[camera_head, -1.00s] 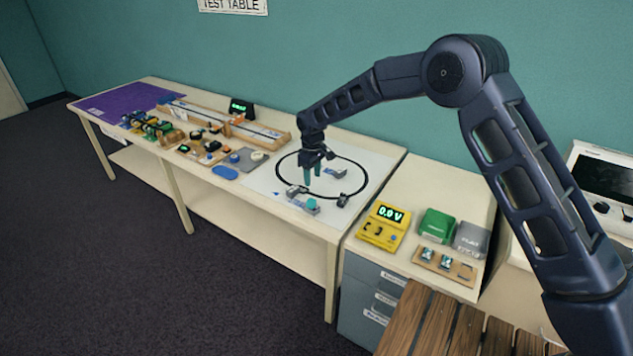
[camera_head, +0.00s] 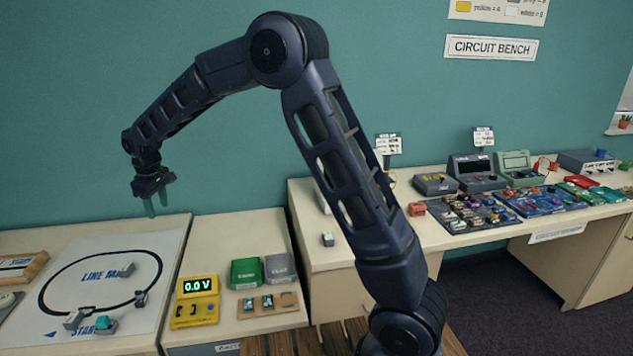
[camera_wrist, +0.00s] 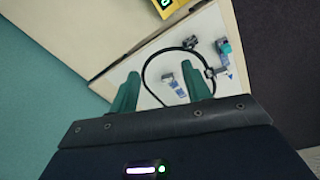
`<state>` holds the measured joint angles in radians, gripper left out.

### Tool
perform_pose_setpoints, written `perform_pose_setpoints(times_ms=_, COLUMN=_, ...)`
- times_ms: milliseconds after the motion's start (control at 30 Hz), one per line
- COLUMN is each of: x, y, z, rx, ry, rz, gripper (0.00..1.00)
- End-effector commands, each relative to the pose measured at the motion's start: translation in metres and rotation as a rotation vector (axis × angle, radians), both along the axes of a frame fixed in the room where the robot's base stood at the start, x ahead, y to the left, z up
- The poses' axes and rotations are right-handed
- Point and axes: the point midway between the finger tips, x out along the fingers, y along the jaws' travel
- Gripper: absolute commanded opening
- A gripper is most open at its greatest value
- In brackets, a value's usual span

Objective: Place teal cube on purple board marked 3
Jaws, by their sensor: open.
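The teal cube (camera_head: 105,324) sits at the front of the white line mat (camera_head: 65,258), near the START mark, on or against a small grey piece. It also shows in the wrist view (camera_wrist: 224,47). My gripper (camera_head: 156,203) is open and empty, raised above the back right edge of the mat's table and well apart from the cube. Its two teal fingers show spread in the wrist view (camera_wrist: 160,82). No purple board with a readable 3 shows. Dark board (camera_head: 475,212) and blue board (camera_head: 540,200), crowded with parts, lie on the circuit bench; I cannot read any numbers.
A yellow meter (camera_head: 197,300) reading 0.0 V, a green box (camera_head: 246,272) and a grey box (camera_head: 279,268) stand on the middle cabinet. A small grey block (camera_head: 327,240) and a red piece (camera_head: 417,209) lie on the bench's left, with bare room around them.

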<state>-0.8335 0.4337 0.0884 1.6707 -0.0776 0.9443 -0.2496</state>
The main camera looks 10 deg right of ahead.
Motion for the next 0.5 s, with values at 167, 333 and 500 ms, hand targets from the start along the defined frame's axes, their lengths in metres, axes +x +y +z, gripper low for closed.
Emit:
perform_pose_setpoints(times_ms=167, x=0.019, y=-0.083, z=0.049, rx=0.025, ry=-0.026, rz=-0.127, gripper=0.48)
perform_pose_setpoints(times_ms=333, x=0.024, y=-0.159, z=0.085, rx=0.046, ry=-0.049, rz=-0.246, gripper=0.48)
perform_pose_setpoints(times_ms=500, x=0.017, y=-0.234, z=0.114, rx=0.069, ry=-0.072, rz=-0.367, gripper=0.48)
